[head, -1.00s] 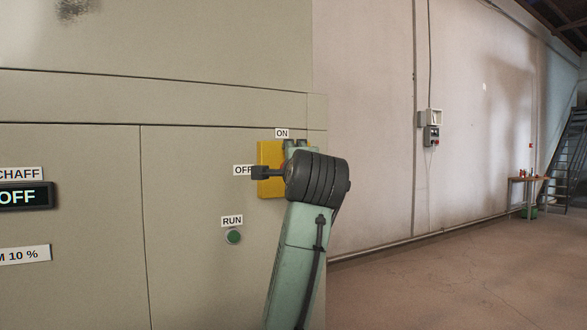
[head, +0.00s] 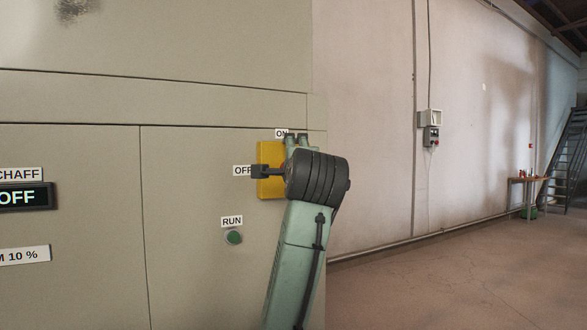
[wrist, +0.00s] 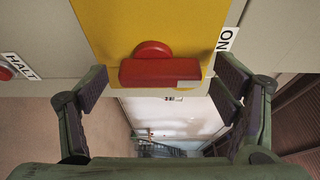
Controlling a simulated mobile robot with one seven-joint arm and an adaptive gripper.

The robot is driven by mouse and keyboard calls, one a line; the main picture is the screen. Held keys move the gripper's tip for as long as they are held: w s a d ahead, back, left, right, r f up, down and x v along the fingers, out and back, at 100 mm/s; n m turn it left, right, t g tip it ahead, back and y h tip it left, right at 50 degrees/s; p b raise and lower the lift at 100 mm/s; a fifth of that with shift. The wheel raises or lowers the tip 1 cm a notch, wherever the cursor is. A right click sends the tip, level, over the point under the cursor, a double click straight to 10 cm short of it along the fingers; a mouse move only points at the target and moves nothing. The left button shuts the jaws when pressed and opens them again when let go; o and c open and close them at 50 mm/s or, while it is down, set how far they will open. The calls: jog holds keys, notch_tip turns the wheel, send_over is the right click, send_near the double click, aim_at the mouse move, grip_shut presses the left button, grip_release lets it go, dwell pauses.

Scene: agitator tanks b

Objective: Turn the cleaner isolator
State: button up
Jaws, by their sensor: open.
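The cleaner isolator is a yellow plate (head: 269,186) on the beige cabinet, with an ON label above and an OFF label to its left. In the head view my wrist hides its right side and its handle. The wrist view shows the red handle (wrist: 160,73), a bar with a round hub, on the yellow plate (wrist: 157,22). The bar lies crosswise in that picture. My gripper (wrist: 161,88) is open, with one finger on each side of the bar and clear gaps between. I cannot tell how deep the fingertips reach beside it.
The cabinet front (head: 205,180) carries a green RUN button (head: 233,237) below the isolator and a dark OFF display (head: 24,197) at the left. In the wrist view a HALT label (wrist: 26,72) stands at the left. Open floor (head: 450,280) lies to the right.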

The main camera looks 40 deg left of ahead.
jog(key=v, duration=1.2)
jog(key=shift+r, duration=0.1)
